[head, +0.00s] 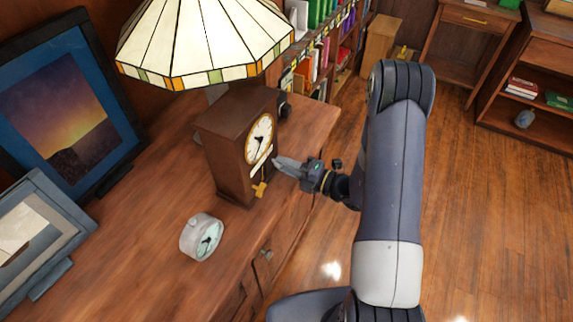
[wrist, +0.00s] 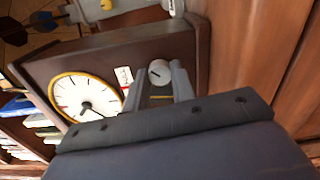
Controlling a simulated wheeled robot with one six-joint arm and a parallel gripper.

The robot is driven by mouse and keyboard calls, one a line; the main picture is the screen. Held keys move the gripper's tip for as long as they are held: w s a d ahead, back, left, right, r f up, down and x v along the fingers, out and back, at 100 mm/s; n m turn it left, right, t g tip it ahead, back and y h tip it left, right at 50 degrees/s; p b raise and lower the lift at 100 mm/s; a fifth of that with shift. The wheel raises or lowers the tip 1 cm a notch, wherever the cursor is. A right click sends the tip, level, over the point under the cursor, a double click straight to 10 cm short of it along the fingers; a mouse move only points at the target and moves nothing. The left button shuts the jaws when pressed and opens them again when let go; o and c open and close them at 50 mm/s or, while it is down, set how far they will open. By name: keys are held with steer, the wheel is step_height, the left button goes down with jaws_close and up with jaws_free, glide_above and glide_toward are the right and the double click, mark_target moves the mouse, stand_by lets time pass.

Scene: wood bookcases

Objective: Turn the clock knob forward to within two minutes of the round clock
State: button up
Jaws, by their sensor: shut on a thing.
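A tall brown wooden clock (head: 224,150) stands on the dresser, with a white gold-rimmed dial (head: 258,139) and dark hands. In the wrist view its dial (wrist: 72,92) is at the left, beside a pale round knob (wrist: 158,72) with a dark mark. My gripper (head: 274,161) is at the clock's front; in the wrist view its fingers (wrist: 157,84) are closed around the knob's sides. The round clock (head: 191,235), small and pale with a greenish face, stands in front of the wooden clock. Its exact time is too small to read.
Framed pictures (head: 65,110) stand at the left of the dresser top (head: 140,235). A gold key-like piece (head: 260,189) shows low on the clock's front. Bookshelves stand behind; the wood floor at right is open.

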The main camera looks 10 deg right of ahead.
steer(key=o, duration=1)
steer(key=b+v, duration=0.1)
steer(key=v, duration=0.9)
steer(key=shift+s+d, duration=0.25)
steer(key=shift+d, duration=0.1)
steer(key=shift+a, duration=0.1)
steer(key=p+x, duration=0.1)
steer(key=x, duration=0.9)
steer(key=shift+w+a, duration=0.3)
steer(key=shift+s+d, duration=0.1)
steer(key=shift+d, duration=0.05)
